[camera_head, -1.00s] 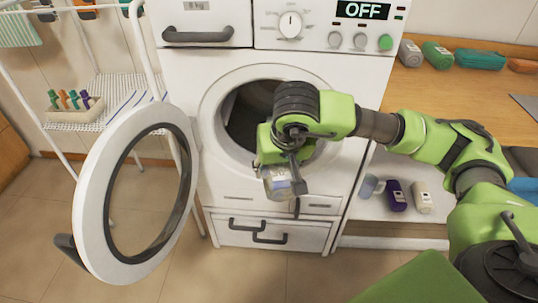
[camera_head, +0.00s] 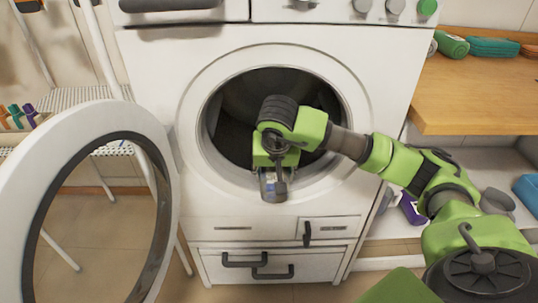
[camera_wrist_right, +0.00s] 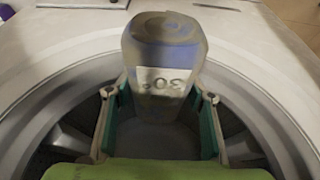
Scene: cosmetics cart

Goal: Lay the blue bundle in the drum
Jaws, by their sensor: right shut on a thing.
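The washing machine's drum (camera_head: 235,140) is dark inside its round opening. The round door (camera_head: 152,130) stands open to the left. My right gripper (camera_head: 273,178) is in front of the lower part of the opening, pointing down. It is shut on a grey-blue bundle with a white label, the blue bundle (camera_head: 268,186), only partly visible in the head view. In the right wrist view the bundle (camera_wrist_right: 163,45) sits between the fingers (camera_wrist_right: 160,110), its label reading "30°" upside down, with the opening's rim behind. My left gripper is not in view.
A wooden counter (camera_head: 480,90) at right holds a green roll (camera_head: 452,46) and a teal bundle (camera_head: 494,47). A purple bottle (camera_head: 411,208) and a blue item (camera_head: 527,190) are on the lower shelf. A drying rack stands behind the door at left.

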